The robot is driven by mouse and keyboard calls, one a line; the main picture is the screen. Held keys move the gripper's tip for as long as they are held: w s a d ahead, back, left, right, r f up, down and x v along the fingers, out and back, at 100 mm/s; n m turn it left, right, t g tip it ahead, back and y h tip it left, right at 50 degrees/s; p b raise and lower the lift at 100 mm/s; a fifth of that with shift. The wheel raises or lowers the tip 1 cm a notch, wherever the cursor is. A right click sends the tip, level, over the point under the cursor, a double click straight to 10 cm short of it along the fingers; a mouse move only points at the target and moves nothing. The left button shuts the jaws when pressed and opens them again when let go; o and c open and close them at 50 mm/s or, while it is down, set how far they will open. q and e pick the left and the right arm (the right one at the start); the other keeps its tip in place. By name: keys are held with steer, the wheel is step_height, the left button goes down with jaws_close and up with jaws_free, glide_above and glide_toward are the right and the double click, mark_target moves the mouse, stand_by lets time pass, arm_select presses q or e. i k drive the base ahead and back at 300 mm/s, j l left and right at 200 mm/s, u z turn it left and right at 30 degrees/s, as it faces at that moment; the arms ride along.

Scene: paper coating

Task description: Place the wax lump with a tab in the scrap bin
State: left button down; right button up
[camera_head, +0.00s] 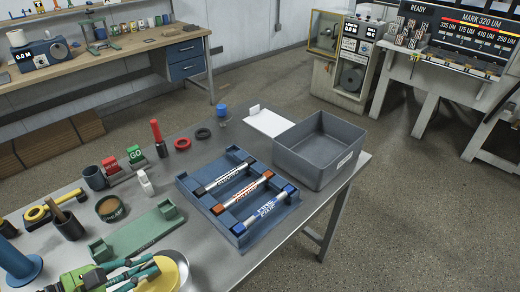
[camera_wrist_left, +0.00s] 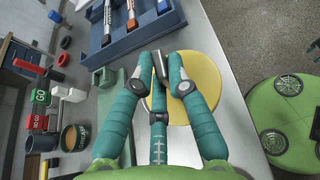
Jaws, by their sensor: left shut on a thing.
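The wax lump (camera_head: 168,267) is a round yellow disc at the near edge of the table, in or on a pale, shiny round dish. It also shows in the left wrist view (camera_wrist_left: 207,72) behind the fingers. My left gripper (camera_head: 150,268) reaches over it from the left. I cannot tell whether the lump is lifted. The scrap bin appears to be the empty grey open box (camera_head: 320,150) at the table's right end.
A blue tray (camera_head: 233,235) with labelled rollers lies between the lump and the bin. A green stand (camera_head: 140,232), a cup (camera_head: 95,178) and a round tin (camera_head: 110,208) are left of it. A white sheet (camera_head: 268,122) lies behind the bin.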

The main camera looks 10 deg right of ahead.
mark_target(337, 151)
steer(key=i+l+z, duration=0.1)
steer(key=l, duration=0.25)
steer(key=i+l, duration=0.15)
steer(key=l, duration=0.2)
steer(key=i+l+z, duration=0.15)
steer(key=l, duration=0.2)
steer(key=i+l, duration=0.1)
steer(key=l, duration=0.25)
steer(key=i+l+z, duration=0.15)
steer(key=l, duration=0.2)
